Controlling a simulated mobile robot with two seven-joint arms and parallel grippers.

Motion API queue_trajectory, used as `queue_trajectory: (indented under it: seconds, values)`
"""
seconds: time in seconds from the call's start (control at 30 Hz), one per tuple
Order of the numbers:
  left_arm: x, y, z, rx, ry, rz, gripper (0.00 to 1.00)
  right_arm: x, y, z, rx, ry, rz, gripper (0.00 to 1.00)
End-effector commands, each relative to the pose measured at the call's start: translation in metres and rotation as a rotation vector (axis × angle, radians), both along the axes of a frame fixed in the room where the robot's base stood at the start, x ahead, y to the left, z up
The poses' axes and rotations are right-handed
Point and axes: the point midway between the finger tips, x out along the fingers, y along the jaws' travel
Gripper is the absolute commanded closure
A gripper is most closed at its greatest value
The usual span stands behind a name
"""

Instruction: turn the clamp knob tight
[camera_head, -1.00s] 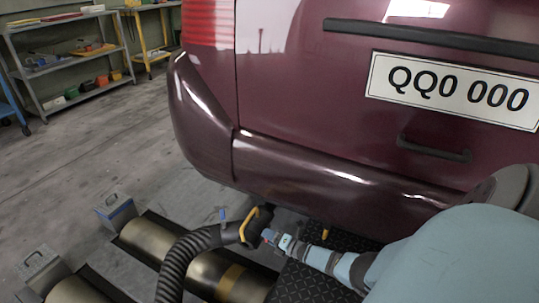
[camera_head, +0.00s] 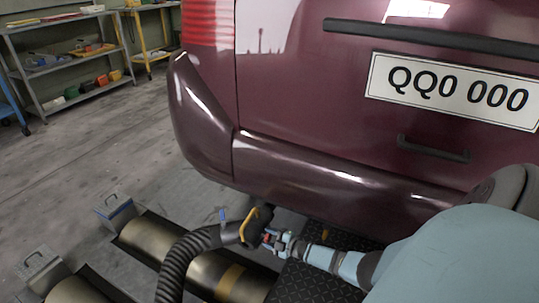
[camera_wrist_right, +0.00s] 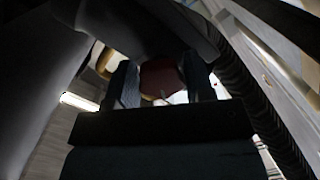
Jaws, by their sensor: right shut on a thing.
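The clamp knob is a small red knob (camera_head: 267,238) on the side of the black hose nozzle (camera_head: 248,229), low under the car's bumper. In the right wrist view the knob (camera_wrist_right: 162,78) shows dark red between two dark fingers. My right gripper (camera_head: 272,240) reaches in from the right and is shut on the knob; it also shows in the right wrist view (camera_wrist_right: 160,88). A yellow handle (camera_head: 257,222) stands on the nozzle just behind the knob. My left gripper is in none of the views.
The ribbed black hose (camera_head: 178,262) runs down in front of the metal rollers (camera_head: 150,240). The maroon car's bumper (camera_head: 300,175) hangs close above the gripper. A dark tread plate (camera_head: 310,283) lies below my right arm. Shelves (camera_head: 70,60) stand far left.

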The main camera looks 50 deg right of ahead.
Motion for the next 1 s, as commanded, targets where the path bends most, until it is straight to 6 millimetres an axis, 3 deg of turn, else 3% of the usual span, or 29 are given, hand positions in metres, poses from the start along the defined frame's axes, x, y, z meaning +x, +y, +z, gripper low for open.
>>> queue_trajectory:
  seconds: [0.6,1.0]
  values:
    - [-0.0001,0.0004,-0.0008,0.004,0.0,-0.001,0.57,-0.0009,0.0024,-0.0017,0.533,0.159,-0.023,0.75]
    - [-0.0001,0.0003,-0.0007,0.004,0.0,-0.001,0.57,-0.0011,0.0032,-0.002,0.722,0.214,-0.033,0.75]
